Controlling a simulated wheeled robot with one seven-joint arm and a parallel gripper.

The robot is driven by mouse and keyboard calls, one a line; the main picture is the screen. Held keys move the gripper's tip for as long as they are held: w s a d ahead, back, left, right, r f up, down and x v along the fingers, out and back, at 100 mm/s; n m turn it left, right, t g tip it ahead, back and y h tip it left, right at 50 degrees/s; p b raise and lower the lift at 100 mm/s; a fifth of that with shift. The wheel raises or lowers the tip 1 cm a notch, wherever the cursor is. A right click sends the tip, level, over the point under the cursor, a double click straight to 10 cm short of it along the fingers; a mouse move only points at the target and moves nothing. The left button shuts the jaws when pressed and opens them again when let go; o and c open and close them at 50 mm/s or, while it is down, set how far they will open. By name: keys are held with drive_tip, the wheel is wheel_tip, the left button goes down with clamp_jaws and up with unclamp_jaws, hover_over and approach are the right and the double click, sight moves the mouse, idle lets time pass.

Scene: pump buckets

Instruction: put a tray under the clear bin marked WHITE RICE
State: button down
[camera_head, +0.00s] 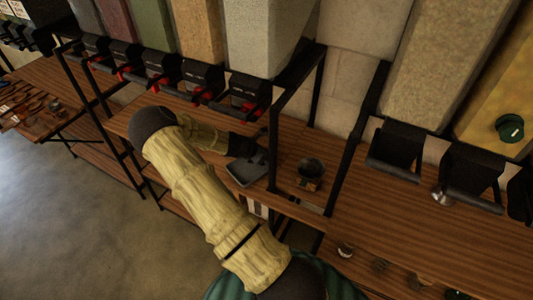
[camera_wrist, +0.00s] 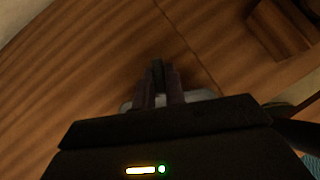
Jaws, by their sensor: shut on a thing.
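A small dark grey tray (camera_head: 246,172) is held just above or on the wooden counter, close to a black frame post; I cannot tell whether it touches the wood. My gripper (camera_head: 249,150) is shut on the tray's edge. In the wrist view my gripper's fingers (camera_wrist: 160,88) are together, with a pale piece of the tray (camera_wrist: 200,95) showing behind them. Tall clear bins of different contents stand above, including a pale one (camera_head: 265,35) and a beige one (camera_head: 440,50). No WHITE RICE marking is readable here.
Black dispensers with red parts (camera_head: 243,95) line the counter's back. A dark bowl on a small stand (camera_head: 311,170) sits right of the tray behind a black post (camera_head: 277,140). More black dispensers (camera_head: 397,148) hang at right. The right counter (camera_head: 420,220) is mostly clear.

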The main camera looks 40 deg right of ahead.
sight(255, 166)
drive_tip(key=shift+f, duration=0.25)
drive_tip(key=c, duration=1.5)
unclamp_jaws()
drive_tip(key=shift+o, duration=0.2)
drive_tip(key=shift+b+v, duration=0.65)
drive_tip(key=shift+v, duration=3.1)
